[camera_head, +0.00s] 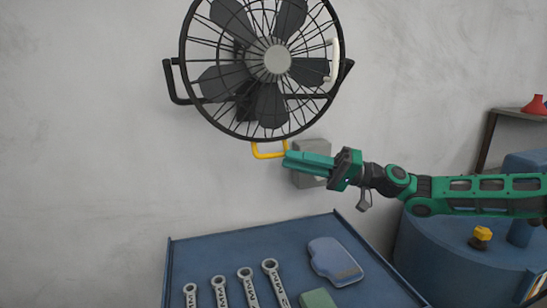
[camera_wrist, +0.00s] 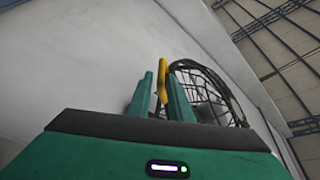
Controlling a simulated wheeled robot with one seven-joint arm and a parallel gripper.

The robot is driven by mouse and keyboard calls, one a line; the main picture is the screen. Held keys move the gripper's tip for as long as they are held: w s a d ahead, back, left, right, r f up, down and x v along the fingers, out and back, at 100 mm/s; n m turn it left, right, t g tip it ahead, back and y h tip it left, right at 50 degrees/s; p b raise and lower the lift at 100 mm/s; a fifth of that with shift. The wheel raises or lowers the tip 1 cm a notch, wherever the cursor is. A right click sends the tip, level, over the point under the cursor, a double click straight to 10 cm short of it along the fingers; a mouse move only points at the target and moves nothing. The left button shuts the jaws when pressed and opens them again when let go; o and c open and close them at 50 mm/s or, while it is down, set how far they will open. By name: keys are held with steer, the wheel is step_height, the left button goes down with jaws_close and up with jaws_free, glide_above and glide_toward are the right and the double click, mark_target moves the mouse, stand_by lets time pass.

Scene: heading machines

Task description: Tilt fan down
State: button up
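The black wall fan (camera_head: 277,60) hangs at the top of the head view, its round cage facing outward. A yellow handle (camera_head: 268,155) sticks out at the bottom of the cage. My green gripper (camera_head: 287,159) comes from the right, with its fingertips at the handle's right side. In the wrist view, the yellow handle (camera_wrist: 162,78) lies between the two fingers of my gripper (camera_wrist: 163,82), which stand apart with a small gap showing. Part of the fan cage (camera_wrist: 205,85) shows behind the right finger. Whether a finger touches the handle is unclear.
A grey box (camera_head: 310,179) is on the wall behind my gripper. A round blue machine (camera_head: 440,258) stands at the right. The wall at left is clear.

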mark_target(273, 155)
steer(key=x, duration=0.6)
steer(key=shift+a, duration=0.1)
jaws_close()
